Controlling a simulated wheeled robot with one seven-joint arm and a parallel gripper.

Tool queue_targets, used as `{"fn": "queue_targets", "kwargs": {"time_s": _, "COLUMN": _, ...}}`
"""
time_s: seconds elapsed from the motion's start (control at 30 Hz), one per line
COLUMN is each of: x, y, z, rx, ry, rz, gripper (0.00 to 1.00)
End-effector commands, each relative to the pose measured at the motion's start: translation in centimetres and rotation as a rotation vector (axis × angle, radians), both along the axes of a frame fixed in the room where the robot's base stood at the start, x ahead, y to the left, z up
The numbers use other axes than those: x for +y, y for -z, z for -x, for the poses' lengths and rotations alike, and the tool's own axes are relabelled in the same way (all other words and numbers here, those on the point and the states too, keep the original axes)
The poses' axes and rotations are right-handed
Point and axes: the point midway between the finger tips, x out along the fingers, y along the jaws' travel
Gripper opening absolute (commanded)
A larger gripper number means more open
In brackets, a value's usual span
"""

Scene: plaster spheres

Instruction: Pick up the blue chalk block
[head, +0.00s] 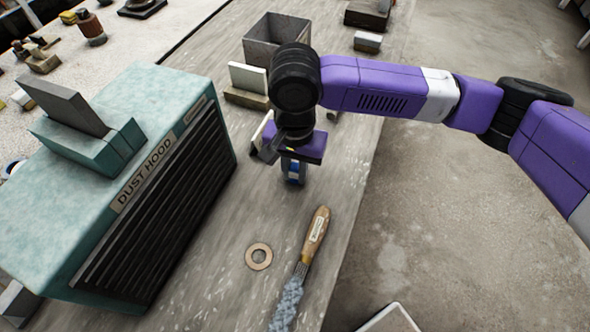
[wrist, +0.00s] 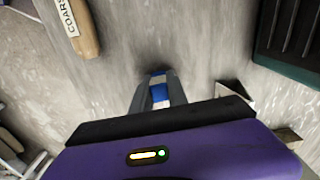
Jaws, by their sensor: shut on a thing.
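The blue chalk block (head: 293,171) is between the fingers of my gripper (head: 293,180), low over the workbench in the head view. In the wrist view the block (wrist: 158,92) shows as blue with pale patches, and my gripper (wrist: 157,88) is shut on it. The fingers cover part of the block. I cannot tell whether the block touches the bench or hangs just above it.
A teal dust hood (head: 180,112) stands left of my gripper. A grey open box (head: 262,52) and a white block on a wooden base (head: 248,78) stand behind. The bench's right edge is close.

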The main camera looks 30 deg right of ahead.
Motion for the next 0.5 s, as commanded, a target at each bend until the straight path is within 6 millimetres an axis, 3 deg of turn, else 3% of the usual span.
{"fn": "queue_targets", "kwargs": {"time_s": 0.27, "x": 0.1, "y": -2.0, "z": 0.0, "rx": -0.002, "ry": -0.001, "rz": -0.001, "gripper": 0.00}}
{"fn": "queue_targets", "kwargs": {"time_s": 0.5, "x": 0.1, "y": -7.2, "z": -0.1, "rx": -0.004, "ry": -0.002, "rz": -0.002, "gripper": 0.00}}
